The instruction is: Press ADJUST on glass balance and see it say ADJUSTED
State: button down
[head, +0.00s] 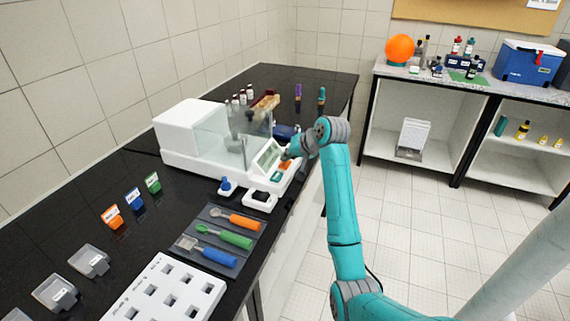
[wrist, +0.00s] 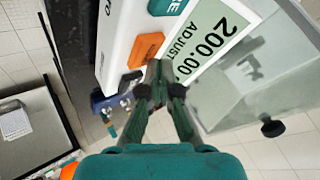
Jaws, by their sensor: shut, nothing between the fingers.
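The glass balance stands on the black bench in the head view, with a white body (head: 180,158) and a clear glass chamber. Its display (wrist: 222,30) in the wrist view reads 200.00, with ADJUST below it; any letters after that are hidden by my fingers.
In front of the balance lie a grey mat (head: 212,212) with several coloured-handled tools and a white rack (head: 165,290).

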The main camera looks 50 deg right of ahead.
aim_at(287, 164)
jog(key=shift+r, duration=0.4)
jog(key=shift+r, duration=2.55)
jog(key=shift+f, duration=0.1)
